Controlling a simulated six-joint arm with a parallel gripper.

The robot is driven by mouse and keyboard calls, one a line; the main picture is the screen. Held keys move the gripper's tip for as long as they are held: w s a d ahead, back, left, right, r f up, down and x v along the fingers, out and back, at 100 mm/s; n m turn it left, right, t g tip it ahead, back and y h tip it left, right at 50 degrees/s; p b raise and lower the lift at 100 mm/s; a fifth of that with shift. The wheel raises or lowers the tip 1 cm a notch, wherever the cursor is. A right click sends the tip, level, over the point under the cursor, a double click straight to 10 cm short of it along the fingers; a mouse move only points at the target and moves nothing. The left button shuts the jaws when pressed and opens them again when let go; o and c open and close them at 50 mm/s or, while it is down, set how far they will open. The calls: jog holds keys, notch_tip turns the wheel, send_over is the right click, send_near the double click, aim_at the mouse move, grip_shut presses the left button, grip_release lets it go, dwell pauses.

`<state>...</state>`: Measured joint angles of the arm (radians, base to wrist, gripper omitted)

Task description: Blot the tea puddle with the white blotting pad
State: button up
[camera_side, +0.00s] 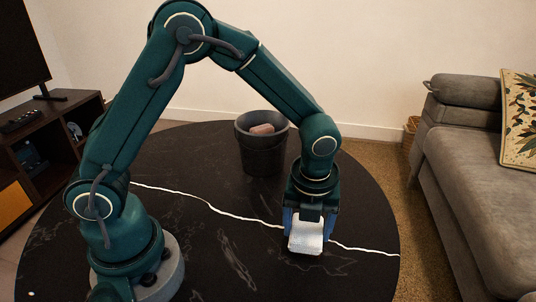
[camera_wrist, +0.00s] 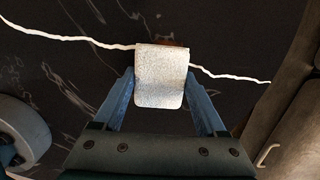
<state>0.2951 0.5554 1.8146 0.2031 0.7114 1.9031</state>
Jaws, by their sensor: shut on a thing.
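The white blotting pad (camera_side: 306,234) is held between the blue fingers of my gripper (camera_side: 309,218), which points down over the right front part of the dark table. In the wrist view the pad (camera_wrist: 161,82) sits between the two fingertips of my gripper (camera_wrist: 161,76), its pale face toward the camera. The tea puddle is mostly hidden; a small brownish patch (camera_wrist: 172,43) shows just past the pad's far edge and may be part of it. I cannot tell whether the pad touches the tabletop.
The round black table (camera_side: 200,240) has white veins. A dark bucket (camera_side: 262,155) with a pinkish-brown block (camera_side: 262,130) inside stands behind my gripper. A grey sofa (camera_side: 475,170) is at the right, a wooden cabinet (camera_side: 50,150) at the left. The tabletop left of my gripper is clear.

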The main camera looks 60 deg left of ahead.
jog(key=shift+f, duration=0.65)
dwell(1.3)
jog(key=shift+r, duration=3.6)
